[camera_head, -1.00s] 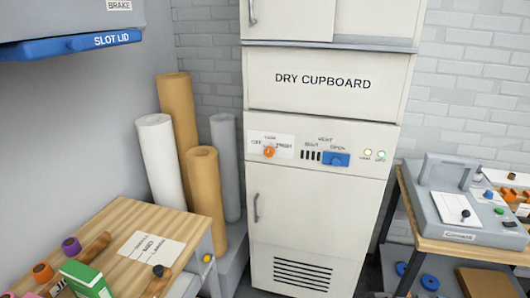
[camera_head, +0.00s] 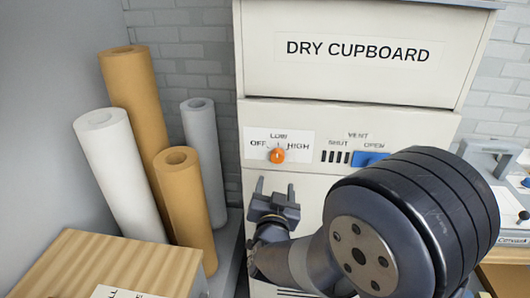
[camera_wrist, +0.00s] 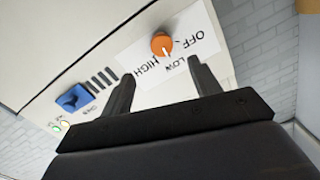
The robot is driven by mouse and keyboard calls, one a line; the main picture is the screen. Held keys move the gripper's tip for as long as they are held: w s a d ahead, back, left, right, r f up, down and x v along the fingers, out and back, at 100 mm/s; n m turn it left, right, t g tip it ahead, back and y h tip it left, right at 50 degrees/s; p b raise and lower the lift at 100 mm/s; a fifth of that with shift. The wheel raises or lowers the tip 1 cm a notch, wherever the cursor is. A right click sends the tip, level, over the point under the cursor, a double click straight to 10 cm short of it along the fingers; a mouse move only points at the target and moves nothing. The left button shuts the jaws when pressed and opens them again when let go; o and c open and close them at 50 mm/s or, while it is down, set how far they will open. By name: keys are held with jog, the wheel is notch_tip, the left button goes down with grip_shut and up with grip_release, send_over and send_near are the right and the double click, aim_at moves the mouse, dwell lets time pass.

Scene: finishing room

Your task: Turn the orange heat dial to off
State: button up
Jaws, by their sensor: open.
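The orange heat dial (camera_head: 277,155) sits on the cupboard's control panel, on a white label marked OFF at left, LOW above and HIGH at right. Its pale pointer mark appears to aim at LOW. The dial also shows in the wrist view (camera_wrist: 161,43), just beyond the fingertips and roughly between them. My gripper (camera_head: 275,187) is open and empty, a little below the dial in the head view, its fingers pointing up. In the wrist view my gripper (camera_wrist: 160,72) shows both fingers apart, not touching the dial.
A blue vent slider (camera_head: 369,159) sits right of the dial by OPEN. The dry cupboard (camera_head: 350,85) fills the middle. Paper rolls (camera_head: 105,165) stand at left behind a wooden bench (camera_head: 120,262). A grey machine stands at right, partly hidden by my arm.

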aim_at(277, 159)
jog(key=w+p, duration=0.3)
jog(key=w, duration=0.8)
jog(key=shift+w, duration=0.1)
jog(key=shift+c, duration=0.6)
jog(key=shift+a, duration=0.1)
jog(key=c, duration=0.9)
jog(key=shift+o, duration=0.2)
